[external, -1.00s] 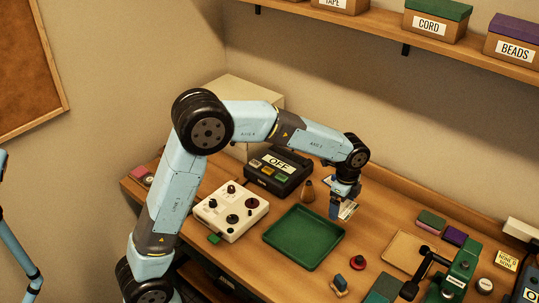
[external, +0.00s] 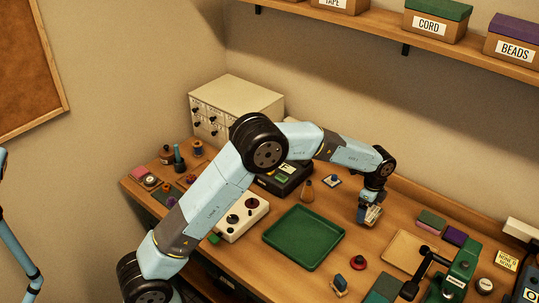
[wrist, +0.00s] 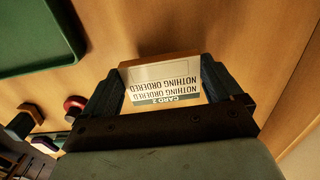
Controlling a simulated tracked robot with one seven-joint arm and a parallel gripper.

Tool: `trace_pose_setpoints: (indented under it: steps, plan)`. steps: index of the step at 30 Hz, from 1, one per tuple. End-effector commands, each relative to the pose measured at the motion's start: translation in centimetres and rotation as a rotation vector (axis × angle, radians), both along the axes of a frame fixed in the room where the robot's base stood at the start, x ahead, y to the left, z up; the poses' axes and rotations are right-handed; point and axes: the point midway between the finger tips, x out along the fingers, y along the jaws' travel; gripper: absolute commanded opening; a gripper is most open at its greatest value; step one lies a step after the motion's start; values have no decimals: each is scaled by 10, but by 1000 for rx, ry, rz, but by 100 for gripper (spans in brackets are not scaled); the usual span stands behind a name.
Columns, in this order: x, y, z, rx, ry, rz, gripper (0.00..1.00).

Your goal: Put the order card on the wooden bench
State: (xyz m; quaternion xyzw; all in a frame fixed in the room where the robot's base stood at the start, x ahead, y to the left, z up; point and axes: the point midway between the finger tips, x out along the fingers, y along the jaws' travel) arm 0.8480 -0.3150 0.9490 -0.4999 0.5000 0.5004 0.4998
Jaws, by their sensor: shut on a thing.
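The order card (wrist: 165,82) is a pale card printed "CARD 2" and "NOTHING ORDERED", with a brown edge behind it. My gripper (wrist: 160,88) is shut on it, one dark finger at each side, in the wrist view. In the external view, my gripper (external: 366,213) points down with the card (external: 374,215) at its fingers. They are to the right of the green tray, over the wooden bench (external: 342,207). I cannot tell whether the card touches the bench.
The green tray (external: 303,238) is left of my gripper. A tan tray (external: 392,254), coloured blocks (external: 432,222) and a green machine (external: 461,268) are to the right. A red button (external: 357,262) is in front. Bare wood surrounds my gripper.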

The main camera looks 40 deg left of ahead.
Motion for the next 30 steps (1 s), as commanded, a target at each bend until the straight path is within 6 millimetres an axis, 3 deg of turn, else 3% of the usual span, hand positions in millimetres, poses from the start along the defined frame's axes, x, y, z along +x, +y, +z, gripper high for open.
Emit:
trace_pose_setpoints:
  steps: [10, 20, 21, 23, 30]
  plan:
    - [4, -2, -35, 1, 1, 0, 62]
    - [4, -2, -38, 0, 1, 0, 62]
    - [4, -2, -38, 0, 0, 0, 95]
    - [4, -2, -38, 0, 0, 0, 100]
    - [4, -2, -37, 0, 0, 0, 100]
